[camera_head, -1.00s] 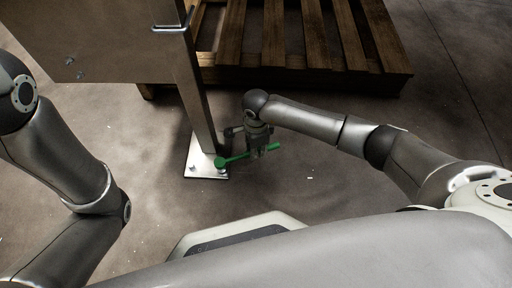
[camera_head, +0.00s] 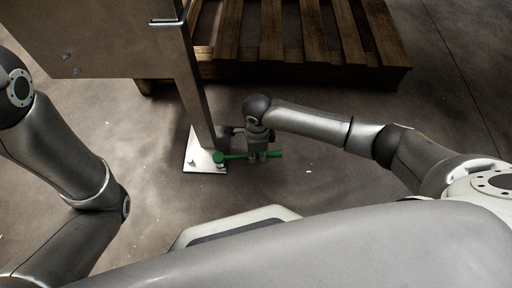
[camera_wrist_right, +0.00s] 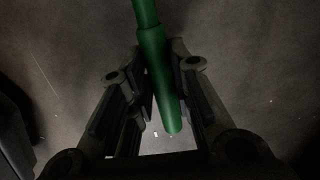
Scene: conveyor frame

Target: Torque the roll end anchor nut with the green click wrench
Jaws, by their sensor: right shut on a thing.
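The green click wrench (camera_head: 236,156) lies roughly level in the head view, its round head over the right front part of the white foot plate (camera_head: 196,164) of a metal post. My right gripper (camera_head: 258,157) is shut on the wrench's handle, to the right of the post. In the right wrist view the green handle (camera_wrist_right: 160,75) runs between the two fingers of my right gripper (camera_wrist_right: 162,98). The anchor nut under the wrench head is hidden, so I cannot tell how the head sits on it. My left arm shows at the left, but its gripper is out of view.
The metal post (camera_head: 196,105) rises from the plate beside a large panel (camera_head: 95,40). Another bolt (camera_head: 191,166) shows on the plate's left. A wooden pallet (camera_head: 300,70) lies behind. Bare concrete floor (camera_head: 330,185) is clear to the right and in front.

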